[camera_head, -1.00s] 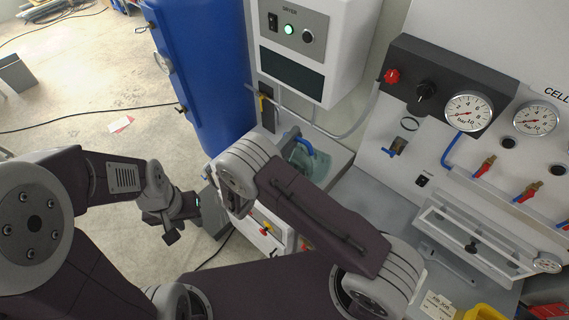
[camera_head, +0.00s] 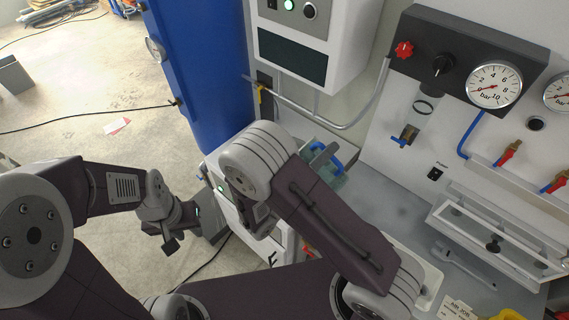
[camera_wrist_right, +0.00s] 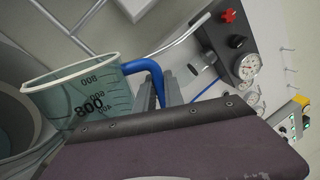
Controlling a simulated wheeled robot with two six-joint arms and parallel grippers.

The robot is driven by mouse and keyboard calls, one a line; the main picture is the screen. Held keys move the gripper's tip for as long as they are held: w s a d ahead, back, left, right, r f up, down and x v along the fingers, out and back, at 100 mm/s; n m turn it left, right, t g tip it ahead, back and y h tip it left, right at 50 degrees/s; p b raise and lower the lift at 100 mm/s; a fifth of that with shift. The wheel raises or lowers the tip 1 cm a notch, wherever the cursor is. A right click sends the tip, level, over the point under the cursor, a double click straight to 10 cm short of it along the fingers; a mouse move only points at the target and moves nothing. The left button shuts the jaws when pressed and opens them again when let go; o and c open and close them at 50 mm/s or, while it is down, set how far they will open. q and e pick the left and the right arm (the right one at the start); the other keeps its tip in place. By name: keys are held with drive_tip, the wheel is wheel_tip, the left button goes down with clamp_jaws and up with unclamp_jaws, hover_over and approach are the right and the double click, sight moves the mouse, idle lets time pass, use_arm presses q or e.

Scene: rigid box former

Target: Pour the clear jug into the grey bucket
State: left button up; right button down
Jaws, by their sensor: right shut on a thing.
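The clear jug (camera_wrist_right: 82,100), with dark volume marks and a blue handle (camera_wrist_right: 150,72), is in the right wrist view. My right gripper (camera_wrist_right: 160,92) is shut on the handle. In the head view the jug (camera_head: 338,178) shows only partly behind my right arm, by the bench. A grey round vessel (camera_wrist_right: 14,112), seemingly the grey bucket, is cut off at the left edge of the wrist view, beside the jug. I cannot tell whether the jug's mouth is over it, or see any liquid. My left gripper (camera_head: 168,238) hangs over the floor, apart from both; its finger gap is unclear.
The white dryer box (camera_head: 310,50) hangs above the jug, with a pipe (camera_head: 335,122) below it. A blue tank (camera_head: 203,75) stands to the left. The gauge panel (camera_head: 470,60) and a clear-fronted tray (camera_head: 490,240) are to the right. Open floor lies at far left.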

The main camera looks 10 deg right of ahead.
sight(339, 168)
drive_tip(key=s+d+m, duration=0.1)
drive_tip(key=m, duration=0.1)
drive_tip(key=s+f+m+g+b, duration=0.1)
drive_tip(key=m, duration=0.1)
drive_tip(key=s+d+f+m, duration=0.1)
drive_tip(key=m, duration=0.1)
drive_tip(key=shift+s+d, duration=0.25)
drive_tip(key=shift+d, duration=0.1)
drive_tip(key=shift+s+d+f+m+g+b, duration=0.45)
drive_tip(key=shift+s+d+f+m+b, duration=0.65)
drive_tip(key=shift+f+m+b, duration=1.5)
drive_tip(key=shift+s+d+f+m+g+b, duration=0.45)
drive_tip(key=shift+s+d+f+m+b, duration=0.65)
drive_tip(key=shift+f+b, duration=2.5)
drive_tip(key=r+p, duration=0.1)
drive_tip(key=p, duration=0.1)
drive_tip(key=r+p, duration=0.1)
drive_tip(key=p, duration=0.1)
drive_tip(key=r+p, duration=0.1)
drive_tip(key=p, duration=0.1)
drive_tip(key=shift+s+a+r+m+y+p, duration=0.15)
drive_tip(key=shift+a+m+y+p, duration=0.15)
drive_tip(key=shift+y+p, duration=0.1)
